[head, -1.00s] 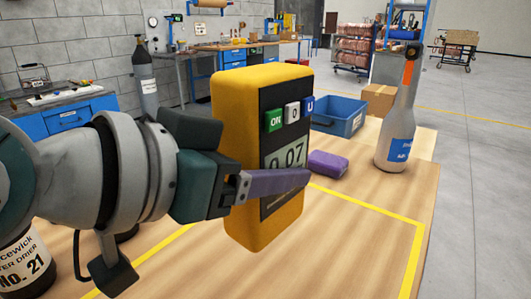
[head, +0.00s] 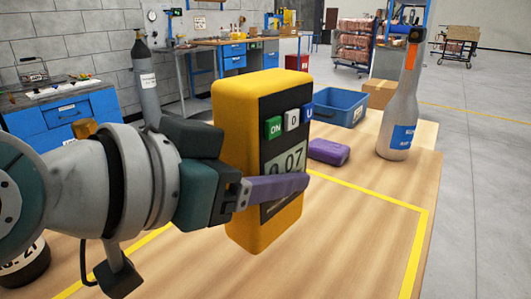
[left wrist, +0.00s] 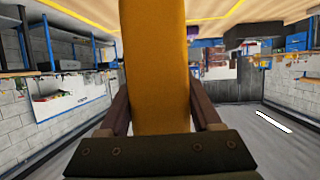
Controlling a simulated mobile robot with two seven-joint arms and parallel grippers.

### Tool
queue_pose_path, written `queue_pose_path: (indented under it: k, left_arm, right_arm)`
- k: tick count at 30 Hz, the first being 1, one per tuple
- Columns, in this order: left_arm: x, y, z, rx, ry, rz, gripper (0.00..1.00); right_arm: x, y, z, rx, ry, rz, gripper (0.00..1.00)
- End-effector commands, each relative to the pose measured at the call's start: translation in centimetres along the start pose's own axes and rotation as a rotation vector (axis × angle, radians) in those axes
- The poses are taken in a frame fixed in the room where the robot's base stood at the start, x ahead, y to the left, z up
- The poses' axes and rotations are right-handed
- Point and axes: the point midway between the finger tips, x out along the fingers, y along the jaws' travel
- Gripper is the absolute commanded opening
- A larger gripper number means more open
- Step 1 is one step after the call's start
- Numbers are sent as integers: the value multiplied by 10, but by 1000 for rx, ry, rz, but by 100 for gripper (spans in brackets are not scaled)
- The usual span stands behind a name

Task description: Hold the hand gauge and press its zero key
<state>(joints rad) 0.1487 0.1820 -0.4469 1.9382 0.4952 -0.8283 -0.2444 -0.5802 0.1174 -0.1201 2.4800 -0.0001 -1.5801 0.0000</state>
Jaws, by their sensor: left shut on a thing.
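The hand gauge (head: 238,150) is a yellow block with a dark face, held upright above the table in the head view. Its face carries a green ON key, a white key marked 0 (head: 292,120), a blue key marked U and a display reading about 0.07. My left gripper (head: 270,190) is shut on the gauge, one purple finger crossing its face below the display. In the left wrist view the gauge (left wrist: 155,65) stands between the two fingers (left wrist: 162,118). The zero key is uncovered. My right gripper is not in view.
The wooden table (head: 350,230) has a yellow line marked on it. A purple block (head: 328,151), a blue bin (head: 340,108), a cardboard box (head: 379,93) and a grey bottle with a blue label (head: 399,115) stand behind and right of the gauge. The table's front right is clear.

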Motion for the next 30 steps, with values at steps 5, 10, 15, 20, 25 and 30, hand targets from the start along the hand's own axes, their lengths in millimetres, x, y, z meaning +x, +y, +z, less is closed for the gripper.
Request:
queue_pose_path:
  k: [5, 10, 15, 20, 25, 30]
  left_arm:
    - [3, 0, 5, 0, 3, 0, 0]
    - [5, 0, 10, 0, 3, 0, 0]
    - [7, 0, 15, 1, 4, 0, 0]
    - [9, 0, 20, 1, 4, 0, 0]
    - [11, 0, 25, 1, 3, 0, 0]
    - [13, 0, 30, 0, 4, 0, 0]
  right_arm:
    - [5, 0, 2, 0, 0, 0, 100]
    - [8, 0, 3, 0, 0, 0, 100]
    - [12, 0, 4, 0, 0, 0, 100]
    - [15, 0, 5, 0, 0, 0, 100]
    - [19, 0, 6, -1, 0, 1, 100]
    - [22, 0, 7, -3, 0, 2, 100]
